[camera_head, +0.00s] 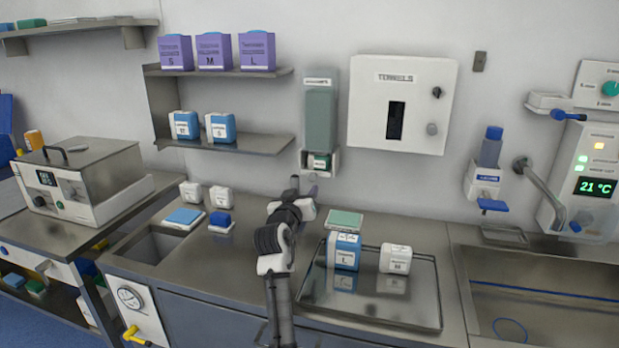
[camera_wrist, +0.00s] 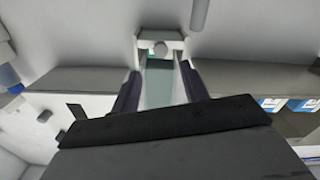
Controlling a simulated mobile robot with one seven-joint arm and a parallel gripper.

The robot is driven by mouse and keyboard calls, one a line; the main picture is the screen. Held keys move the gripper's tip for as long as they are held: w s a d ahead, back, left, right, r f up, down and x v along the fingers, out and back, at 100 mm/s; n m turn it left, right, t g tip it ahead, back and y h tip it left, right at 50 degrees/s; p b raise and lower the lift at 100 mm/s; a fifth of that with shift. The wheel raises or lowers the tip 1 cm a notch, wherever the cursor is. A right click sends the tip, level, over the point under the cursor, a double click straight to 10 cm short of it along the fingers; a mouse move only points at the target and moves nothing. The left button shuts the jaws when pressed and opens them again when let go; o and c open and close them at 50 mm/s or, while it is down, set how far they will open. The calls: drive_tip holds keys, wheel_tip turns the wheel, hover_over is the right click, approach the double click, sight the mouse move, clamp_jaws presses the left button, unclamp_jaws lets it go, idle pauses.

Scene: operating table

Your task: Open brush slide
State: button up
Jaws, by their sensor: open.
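A tall green dispenser (camera_head: 320,118) with a white label hangs on the wall left of the towel box. I take it for the brush dispenser; its label is too small to read surely. At its foot is a white slide housing (camera_head: 333,158) with a green part in it. My gripper (camera_head: 305,187) is just below this housing, raised above the counter. In the wrist view my gripper (camera_wrist: 160,75) is open, its two dark fingers apart with nothing held. Contact is not visible.
The towel box (camera_head: 402,104) is on the wall at right. Shelves (camera_head: 220,142) with several boxes are at left. Below, a metal tray (camera_head: 425,300) holds a blue box (camera_head: 344,250) and a white box (camera_head: 395,258). A sink (camera_head: 555,285) is at right.

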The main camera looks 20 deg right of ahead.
sight(312, 179)
drive_tip(key=p+x, duration=0.2)
drive_tip(key=x, duration=0.6)
clamp_jaws()
